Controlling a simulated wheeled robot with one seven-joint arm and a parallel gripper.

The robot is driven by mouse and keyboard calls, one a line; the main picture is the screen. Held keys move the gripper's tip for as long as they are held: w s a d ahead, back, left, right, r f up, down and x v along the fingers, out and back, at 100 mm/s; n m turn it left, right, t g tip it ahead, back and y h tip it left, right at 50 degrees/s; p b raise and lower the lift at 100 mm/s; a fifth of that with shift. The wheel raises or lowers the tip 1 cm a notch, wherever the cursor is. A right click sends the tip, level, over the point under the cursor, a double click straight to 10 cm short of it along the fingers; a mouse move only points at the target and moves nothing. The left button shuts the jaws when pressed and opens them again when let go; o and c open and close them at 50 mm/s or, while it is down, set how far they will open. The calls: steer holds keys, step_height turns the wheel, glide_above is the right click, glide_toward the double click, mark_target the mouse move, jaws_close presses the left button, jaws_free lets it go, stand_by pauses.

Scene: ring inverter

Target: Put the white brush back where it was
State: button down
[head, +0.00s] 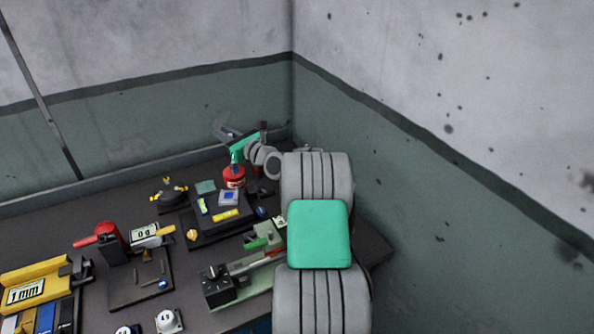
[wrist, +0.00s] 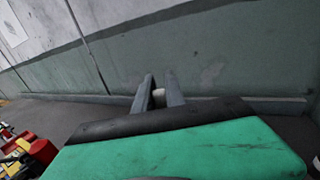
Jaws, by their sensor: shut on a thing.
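My gripper (wrist: 159,88) shows in the wrist view with its two dark fingers close together and a small off-white piece (wrist: 159,93) between their tips. This piece may be the end of the white brush, but too little of it shows to be sure. In the head view my gripper (head: 226,132) is at the back of the bench near the wall corner, above and behind a red can (head: 234,177). The held thing cannot be made out clearly there. No other white brush can be picked out.
Walls stand close behind and right. Bare bench shows at the back left.

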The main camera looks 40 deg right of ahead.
steer(key=w+d+f+m+h+b, duration=0.15)
steer(key=d+m+h+b, duration=0.35)
steer(key=d, duration=2.4)
step_height(320, 180, down, 11)
steer(key=d+h+b, duration=0.1)
steer(key=b, duration=0.2)
steer(key=shift+s+n+g+h+b, duration=0.25)
steer(key=shift+n+g+h+b, duration=0.05)
steer(key=shift+g+h+b, duration=0.1)
steer(key=c, duration=1.4)
jaws_free()
steer(key=shift+d+r, duration=0.1)
steer(key=shift+r, duration=0.05)
